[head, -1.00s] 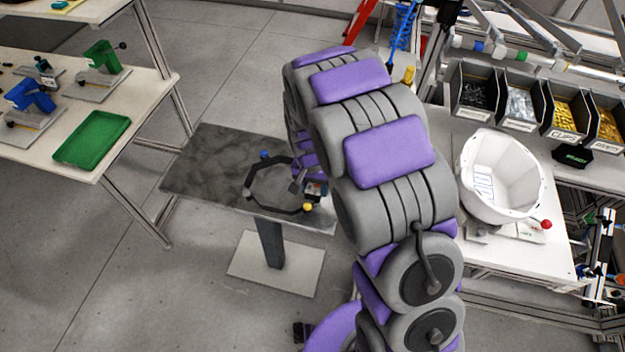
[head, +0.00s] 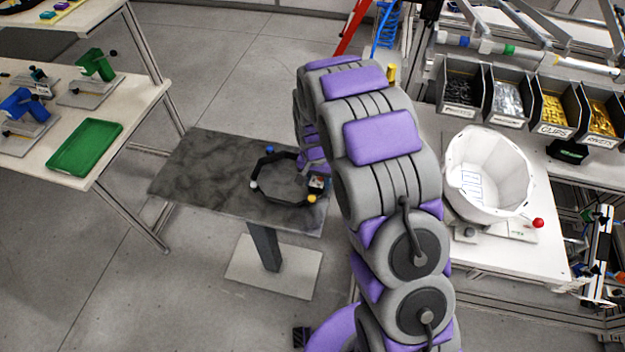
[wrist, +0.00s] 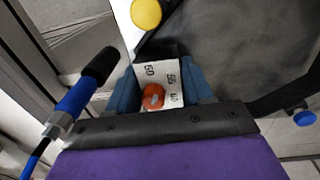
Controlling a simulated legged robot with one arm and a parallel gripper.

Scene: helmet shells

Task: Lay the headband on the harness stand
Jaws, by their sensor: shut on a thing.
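The headband (head: 281,202) is a dark many-sided ring with blue, white and yellow knobs. The harness stand (head: 190,177) appears to be the dark grey mottled slab on a single post with a pale foot plate. In the head view the ring appears over the slab's right part; I cannot tell whether it touches. My gripper (head: 318,180) is at the ring's right side, partly behind my arm. In the wrist view my gripper's teal jaws (wrist: 160,88) are shut on the headband's pale numbered block with a red button. The dark band (wrist: 287,96) and mottled slab (wrist: 235,40) show beyond.
A workbench with a green tray (head: 86,147) and blue and green fixtures stands left. A white helmet shell (head: 490,178) sits on the right bench, before several parts bins (head: 505,98). A blue hose end (wrist: 78,95) shows close at left in the wrist view.

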